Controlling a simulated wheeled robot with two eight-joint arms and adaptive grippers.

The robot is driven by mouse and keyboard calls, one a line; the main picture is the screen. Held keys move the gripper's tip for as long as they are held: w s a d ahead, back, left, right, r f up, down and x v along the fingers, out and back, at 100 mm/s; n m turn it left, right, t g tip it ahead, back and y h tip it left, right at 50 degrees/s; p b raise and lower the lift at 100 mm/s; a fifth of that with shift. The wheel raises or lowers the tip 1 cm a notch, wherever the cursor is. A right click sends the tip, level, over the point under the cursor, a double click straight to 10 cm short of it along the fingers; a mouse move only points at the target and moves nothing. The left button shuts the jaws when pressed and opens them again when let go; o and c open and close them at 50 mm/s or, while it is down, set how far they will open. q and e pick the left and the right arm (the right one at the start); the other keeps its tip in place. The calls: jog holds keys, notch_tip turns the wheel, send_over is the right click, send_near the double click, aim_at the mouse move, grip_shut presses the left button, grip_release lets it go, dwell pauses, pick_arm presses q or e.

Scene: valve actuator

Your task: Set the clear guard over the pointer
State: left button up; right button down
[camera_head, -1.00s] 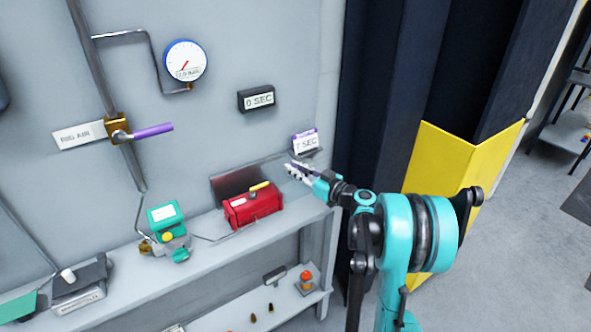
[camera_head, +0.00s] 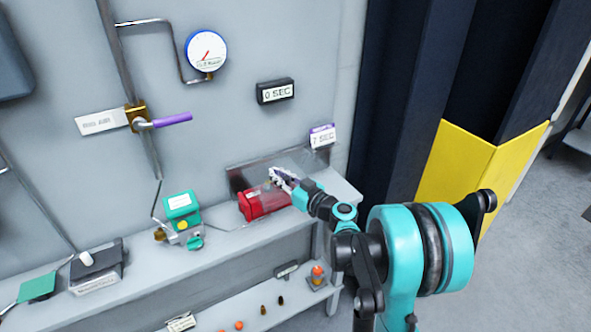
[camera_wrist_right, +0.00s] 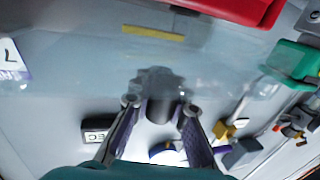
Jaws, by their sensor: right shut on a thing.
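The red actuator (camera_head: 262,203) sits on the bench shelf; its red body also shows at the top of the wrist view (camera_wrist_right: 235,8). The yellow pointer (camera_wrist_right: 152,33) shows in the wrist view; in the head view my gripper largely hides it. My right gripper (camera_head: 282,178) is above the actuator's right part. In the wrist view its fingers (camera_wrist_right: 160,105) are shut on a see-through piece, the clear guard (camera_wrist_right: 158,80). The guard's edges are faint, and I cannot tell whether it touches the actuator. My left gripper is not in view.
A grey plate (camera_head: 237,180) stands behind the actuator. A green device (camera_head: 181,208) is on the shelf to its left. A "7 SEC" card (camera_head: 322,137) and a "0 SEC" display (camera_head: 275,91) are on the wall. The shelf's right end (camera_head: 345,194) is clear.

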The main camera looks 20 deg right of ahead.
aim_at(269, 187)
jog(key=shift+s+a, duration=0.15)
jog(key=shift+a, duration=1.5)
jog(key=c, duration=1.5)
grip_release()
jog(key=shift+a, duration=0.2)
jog(key=shift+d, duration=0.1)
jog(key=shift+s+d, duration=0.2)
jog(key=shift+s, duration=0.2)
jog(key=v, duration=1.1)
